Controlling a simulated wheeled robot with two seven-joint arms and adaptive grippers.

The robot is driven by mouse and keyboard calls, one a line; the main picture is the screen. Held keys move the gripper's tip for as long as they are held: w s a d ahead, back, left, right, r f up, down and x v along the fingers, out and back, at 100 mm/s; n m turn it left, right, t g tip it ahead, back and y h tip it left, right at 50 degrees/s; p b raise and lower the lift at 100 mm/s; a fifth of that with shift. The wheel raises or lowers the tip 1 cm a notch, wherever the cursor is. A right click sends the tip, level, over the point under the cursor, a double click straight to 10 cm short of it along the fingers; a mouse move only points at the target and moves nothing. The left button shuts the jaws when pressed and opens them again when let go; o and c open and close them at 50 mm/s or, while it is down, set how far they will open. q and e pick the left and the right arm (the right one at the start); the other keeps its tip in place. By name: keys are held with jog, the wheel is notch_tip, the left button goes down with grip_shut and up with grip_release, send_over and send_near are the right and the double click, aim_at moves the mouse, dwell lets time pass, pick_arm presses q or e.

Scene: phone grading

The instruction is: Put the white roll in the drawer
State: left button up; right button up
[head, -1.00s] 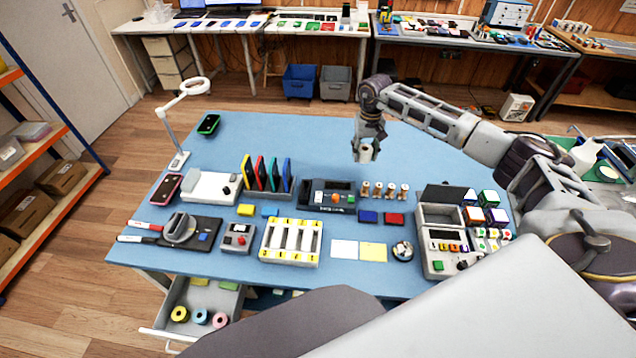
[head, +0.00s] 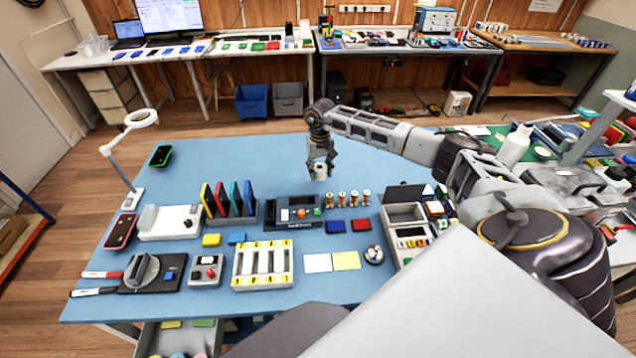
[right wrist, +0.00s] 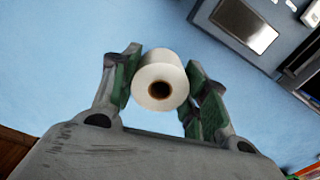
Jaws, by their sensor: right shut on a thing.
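The white roll (right wrist: 160,80) is held between the green-padded fingers of my right gripper (right wrist: 162,92) in the right wrist view. In the head view my right gripper (head: 320,168) is shut on the roll (head: 320,172), above the blue table behind the row of small spools. The drawer (head: 178,340) is under the table's front edge at the lower left. It is open, and its front part is cut off by the frame. Rolls show in it at the bottom edge. My left gripper is not in view.
The blue table (head: 240,152) has free room at the back. A black device (head: 292,213), upright coloured boards (head: 222,200), a slotted white tray (head: 263,265) and a magnifier lamp (head: 125,160) stand on it. The table's front edge lies above the drawer.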

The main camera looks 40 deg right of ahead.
aim_at(320, 187)
jog(key=shift+f, duration=1.1)
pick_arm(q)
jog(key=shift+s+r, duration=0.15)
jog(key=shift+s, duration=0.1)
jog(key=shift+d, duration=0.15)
pick_arm(e)
jog(key=shift+f, duration=0.65)
jog(key=shift+f+p, duration=0.35)
jog(key=shift+f, duration=0.9)
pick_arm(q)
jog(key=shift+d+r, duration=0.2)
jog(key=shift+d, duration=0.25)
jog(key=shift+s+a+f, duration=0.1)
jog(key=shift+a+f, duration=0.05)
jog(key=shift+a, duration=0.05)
pick_arm(e)
jog(key=shift+f, duration=0.1)
jog(key=o, duration=1)
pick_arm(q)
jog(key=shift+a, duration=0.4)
pick_arm(e)
jog(key=shift+o, duration=0.2)
